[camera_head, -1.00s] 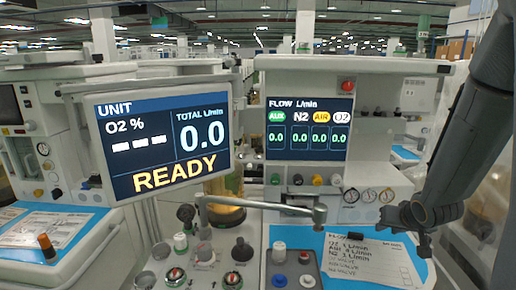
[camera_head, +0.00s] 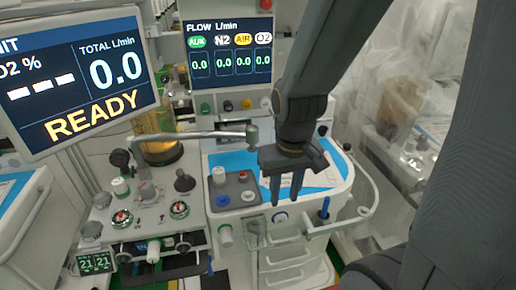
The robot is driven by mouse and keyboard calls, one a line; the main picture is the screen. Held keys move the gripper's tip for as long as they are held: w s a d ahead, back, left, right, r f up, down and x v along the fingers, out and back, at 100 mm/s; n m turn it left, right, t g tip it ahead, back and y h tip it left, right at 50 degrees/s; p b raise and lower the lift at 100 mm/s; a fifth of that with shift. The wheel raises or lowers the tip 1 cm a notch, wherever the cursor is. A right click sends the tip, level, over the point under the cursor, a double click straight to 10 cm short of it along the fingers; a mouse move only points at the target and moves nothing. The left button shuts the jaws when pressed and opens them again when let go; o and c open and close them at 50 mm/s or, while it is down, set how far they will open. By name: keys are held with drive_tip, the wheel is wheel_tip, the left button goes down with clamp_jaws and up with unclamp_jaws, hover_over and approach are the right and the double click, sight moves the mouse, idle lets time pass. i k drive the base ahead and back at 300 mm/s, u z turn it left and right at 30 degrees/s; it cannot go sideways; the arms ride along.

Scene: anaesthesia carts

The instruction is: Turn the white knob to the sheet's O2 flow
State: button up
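The white knob (camera_head: 265,102) is at the right end of the knob row under the flow display (camera_head: 229,52), close to my arm's left edge. The display reads 0.0 under AUX, N2, AIR and O2. The sheet (camera_head: 325,177) lies on the blue mat (camera_head: 234,160); my gripper and arm cover much of it, and its writing cannot be read now. My gripper (camera_head: 286,200) points down in front of the sheet, below and a little right of the white knob. Its fingers are apart with nothing between them.
Left of the white knob are yellow (camera_head: 246,103), black (camera_head: 227,105) and green (camera_head: 205,107) knobs. A jointed metal bar (camera_head: 200,134) crosses left of my gripper. The READY monitor (camera_head: 85,75) stands left. A rail (camera_head: 362,212) curves around the cart's right side.

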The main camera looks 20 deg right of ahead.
sight(264, 102)
drive_tip(key=k, duration=1.2)
drive_tip(key=z, duration=0.4)
drive_tip(key=i, duration=0.6)
drive_tip(key=u, duration=0.3)
